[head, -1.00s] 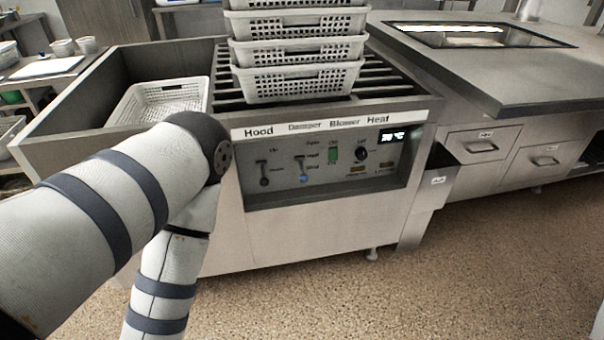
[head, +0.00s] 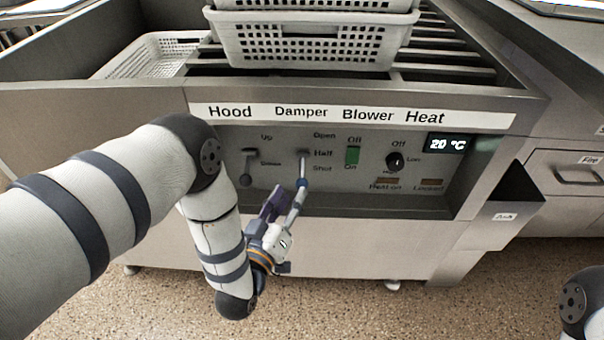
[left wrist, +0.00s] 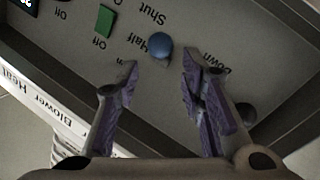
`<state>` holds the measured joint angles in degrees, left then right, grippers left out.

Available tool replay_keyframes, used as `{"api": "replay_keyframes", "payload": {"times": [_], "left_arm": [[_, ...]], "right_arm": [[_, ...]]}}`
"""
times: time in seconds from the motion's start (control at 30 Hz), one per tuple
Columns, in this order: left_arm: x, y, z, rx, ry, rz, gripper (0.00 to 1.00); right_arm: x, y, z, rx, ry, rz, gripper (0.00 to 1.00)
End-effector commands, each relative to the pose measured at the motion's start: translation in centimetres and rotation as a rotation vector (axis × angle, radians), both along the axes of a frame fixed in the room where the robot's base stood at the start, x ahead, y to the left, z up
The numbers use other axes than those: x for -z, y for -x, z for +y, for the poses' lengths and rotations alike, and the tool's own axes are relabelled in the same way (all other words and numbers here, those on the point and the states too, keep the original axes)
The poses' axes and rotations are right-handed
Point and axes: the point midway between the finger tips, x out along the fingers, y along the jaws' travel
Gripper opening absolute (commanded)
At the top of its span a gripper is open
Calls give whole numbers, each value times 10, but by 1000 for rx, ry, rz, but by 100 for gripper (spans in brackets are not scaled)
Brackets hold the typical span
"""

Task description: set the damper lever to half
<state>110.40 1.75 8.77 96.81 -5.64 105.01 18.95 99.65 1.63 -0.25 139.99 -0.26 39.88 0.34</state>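The damper lever (head: 302,170) is on the front control panel under the "Damper" label. My right gripper is out of view; only part of my right arm shows at lower right.
The hood lever (head: 246,168), with a dark knob, is left of the damper lever. The green blower switch (head: 352,155) and black heat knob (head: 395,161) are to its right. A label strip (head: 340,116) runs above. A stack of white baskets (head: 315,50) stands on the rack above.

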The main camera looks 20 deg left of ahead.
Motion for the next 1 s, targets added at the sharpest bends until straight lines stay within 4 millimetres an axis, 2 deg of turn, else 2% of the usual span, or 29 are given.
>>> {"api": "replay_keyframes", "payload": {"times": [0.1,0.3,0.43,0.67,0.8,0.83,1.0], "left_arm": [[1,-31,-2,1,-1,-3,36],[2,-66,-3,0,-1,2,36],[1,-75,-3,0,0,4,36],[1,-76,-3,0,-1,4,36],[1,-75,-3,1,-1,5,4],[1,-75,-3,1,-1,5,0],[1,-75,-3,1,-1,5,0]], "right_arm": [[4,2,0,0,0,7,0],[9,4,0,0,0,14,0],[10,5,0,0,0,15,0],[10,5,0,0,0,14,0],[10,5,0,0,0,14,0],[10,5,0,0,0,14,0],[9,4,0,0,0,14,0]]}}
